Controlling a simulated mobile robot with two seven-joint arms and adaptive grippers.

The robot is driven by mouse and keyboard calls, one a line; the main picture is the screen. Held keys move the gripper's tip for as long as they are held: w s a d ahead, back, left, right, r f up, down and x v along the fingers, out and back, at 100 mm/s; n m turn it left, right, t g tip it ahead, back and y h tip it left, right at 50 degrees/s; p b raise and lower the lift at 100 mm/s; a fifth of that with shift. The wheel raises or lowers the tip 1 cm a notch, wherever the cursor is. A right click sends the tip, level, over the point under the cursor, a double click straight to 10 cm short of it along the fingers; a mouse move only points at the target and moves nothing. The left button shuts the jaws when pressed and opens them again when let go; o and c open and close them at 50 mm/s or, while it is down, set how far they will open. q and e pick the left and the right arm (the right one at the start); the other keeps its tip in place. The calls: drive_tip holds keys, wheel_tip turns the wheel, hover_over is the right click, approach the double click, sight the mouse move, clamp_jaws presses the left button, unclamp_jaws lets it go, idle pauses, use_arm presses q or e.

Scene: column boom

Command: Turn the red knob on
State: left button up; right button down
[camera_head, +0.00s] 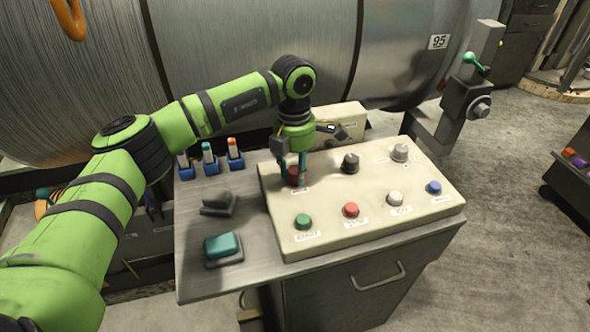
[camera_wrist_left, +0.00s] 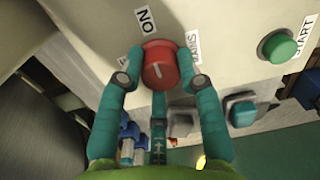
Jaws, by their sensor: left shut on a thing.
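The red knob (camera_head: 293,175) sits at the upper left of the cream control panel (camera_head: 330,205). In the left wrist view the red knob (camera_wrist_left: 160,66) shows a pale pointer line near its middle, beside a label with "ON" letters. My left gripper (camera_head: 292,168) comes down over it from above. In the left wrist view the teal fingers of my left gripper (camera_wrist_left: 158,75) are shut on the knob, one on each side, with a third finger part below. The fingers hide part of the knob in the head view. My right gripper is not in view.
Black (camera_head: 350,163) and grey (camera_head: 400,152) knobs stand right of the red one. Green (camera_head: 303,221), red (camera_head: 350,210), white (camera_head: 395,198) and blue (camera_head: 433,187) buttons line the panel's front. A teal rocker (camera_head: 222,246) lies left. A large drum (camera_head: 250,40) rises behind.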

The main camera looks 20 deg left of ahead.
sight(295, 168)
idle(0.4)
use_arm(q)
drive_tip(key=o, duration=1.2)
drive_tip(key=shift+d, duration=0.1)
drive_tip(key=shift+c, duration=0.2)
wheel_tip(295, 168, up, 12)
drive_tip(key=shift+w, duration=0.2)
